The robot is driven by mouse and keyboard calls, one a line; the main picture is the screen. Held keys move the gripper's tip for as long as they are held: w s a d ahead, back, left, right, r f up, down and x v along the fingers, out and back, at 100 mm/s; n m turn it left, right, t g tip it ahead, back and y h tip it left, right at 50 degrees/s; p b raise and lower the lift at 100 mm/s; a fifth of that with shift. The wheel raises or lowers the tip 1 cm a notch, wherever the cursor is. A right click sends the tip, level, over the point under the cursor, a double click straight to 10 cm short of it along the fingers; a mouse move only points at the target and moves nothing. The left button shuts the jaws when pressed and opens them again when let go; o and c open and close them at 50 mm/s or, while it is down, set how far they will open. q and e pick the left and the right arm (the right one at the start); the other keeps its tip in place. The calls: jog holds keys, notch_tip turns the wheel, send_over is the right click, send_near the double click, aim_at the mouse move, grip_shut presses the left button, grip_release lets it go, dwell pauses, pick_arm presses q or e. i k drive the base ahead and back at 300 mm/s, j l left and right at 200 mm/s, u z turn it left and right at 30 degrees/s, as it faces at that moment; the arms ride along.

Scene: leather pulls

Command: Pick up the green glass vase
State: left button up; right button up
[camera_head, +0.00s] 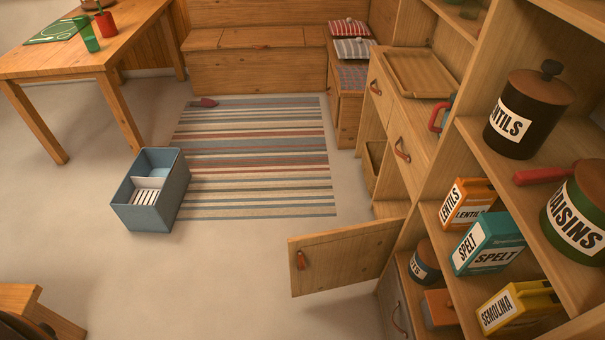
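A slim, translucent green vessel (87,36) stands at the right edge of the wooden table (108,52) at the upper left. It is small in the picture, and I cannot tell for sure if it is the green glass vase. A greenish glass-like piece (470,9) is cut off at the top edge, on an upper shelf of the cabinet on the right. Neither of my grippers is in view.
A red cup (105,22) stands beside the green vessel. A blue-grey divided box (147,215) is on the floor by the striped rug (255,160). An open cabinet door (345,257) juts out over the floor at the right. The left floor is mostly clear.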

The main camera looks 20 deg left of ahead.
aim_at(82, 23)
jog(key=u, duration=1.65)
jog(key=i+j+u, duration=0.1)
jog(key=i+j+z, duration=0.1)
jog(key=i, duration=0.35)
jog(key=i+j+z, duration=0.1)
jog(key=i+j, duration=0.15)
jog(key=i, duration=0.15)
jog(key=i+j+z, duration=0.15)
jog(key=i, duration=0.3)
jog(key=i+l+z, duration=0.2)
jog(key=i+z, duration=0.7)
jog(key=i, duration=0.15)
jog(key=i+j+z, duration=0.2)
jog(key=i+z, duration=0.3)
jog(key=i+u, duration=0.1)
jog(key=i, duration=0.4)
jog(key=i+l+u, duration=0.1)
jog(key=i, duration=0.45)
jog(key=i+u, duration=0.15)
jog(key=u, duration=0.3)
jog(key=i+u, duration=0.2)
jog(key=u, duration=0.2)
jog(key=i+l+u, duration=0.15)
jog(key=u, duration=0.3)
jog(key=i+l+u, duration=0.1)
jog(key=u, duration=0.3)
